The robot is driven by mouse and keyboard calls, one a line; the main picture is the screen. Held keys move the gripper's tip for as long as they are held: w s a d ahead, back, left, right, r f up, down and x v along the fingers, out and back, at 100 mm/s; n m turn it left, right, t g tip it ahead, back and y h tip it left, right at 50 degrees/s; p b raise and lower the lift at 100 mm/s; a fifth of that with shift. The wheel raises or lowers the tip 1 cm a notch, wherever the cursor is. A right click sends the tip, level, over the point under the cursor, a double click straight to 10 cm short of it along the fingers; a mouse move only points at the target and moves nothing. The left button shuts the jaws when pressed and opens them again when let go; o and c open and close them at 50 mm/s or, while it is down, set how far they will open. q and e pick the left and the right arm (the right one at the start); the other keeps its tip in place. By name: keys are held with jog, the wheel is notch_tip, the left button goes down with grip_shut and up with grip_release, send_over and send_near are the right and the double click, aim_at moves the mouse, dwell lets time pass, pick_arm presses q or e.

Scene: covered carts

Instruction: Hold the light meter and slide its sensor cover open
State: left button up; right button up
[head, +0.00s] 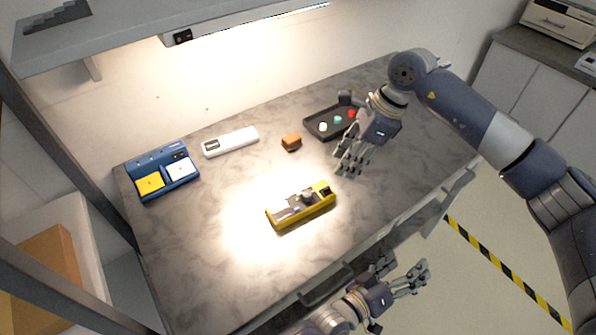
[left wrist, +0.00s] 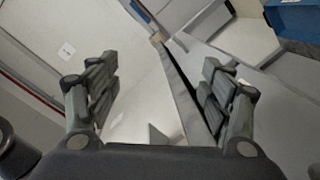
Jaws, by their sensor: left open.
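A yellow device with a grey top plate and a dark knob, which looks like the light meter (head: 287,221), lies on the marbled worktop under the bright light. Which part is its sensor cover is too small to tell. My right gripper (head: 352,163) is above the worktop, up and right of the meter, open with nothing between its fingers. My left gripper (head: 408,275) is past the worktop's front edge, below and right of the meter. It is open and empty. In the left wrist view (left wrist: 160,95) its fingers stand wide apart, and the meter is not visible.
On the worktop (head: 230,275) are a blue box with yellow and white pads (head: 178,153), a white device with a dark display (head: 231,141), an orange-brown block (head: 291,141), and a black tray with coloured buttons (head: 316,119). A shelf (head: 130,35) hangs above. Room around the meter is clear.

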pick_arm(q)
notch_tip(320, 180, up, 22)
jog(key=d+m+g+h, duration=0.4)
jog(key=m+h, duration=0.5)
jog(key=m, duration=0.7)
jog(key=s+a+r+m+g+y, duration=0.2)
jog(key=s+m+g, duration=0.2)
jog(key=m+g, duration=0.5)
jog(key=s+a+r+m+g+y, duration=0.25)
jog(key=m+g, duration=0.45)
jog(key=m, duration=0.4)
jog(key=m+t+y, duration=1)
jog(key=y, duration=0.8)
send_near(298, 203)
notch_tip(298, 203, down, 10)
jog(key=shift+w+r, duration=0.15)
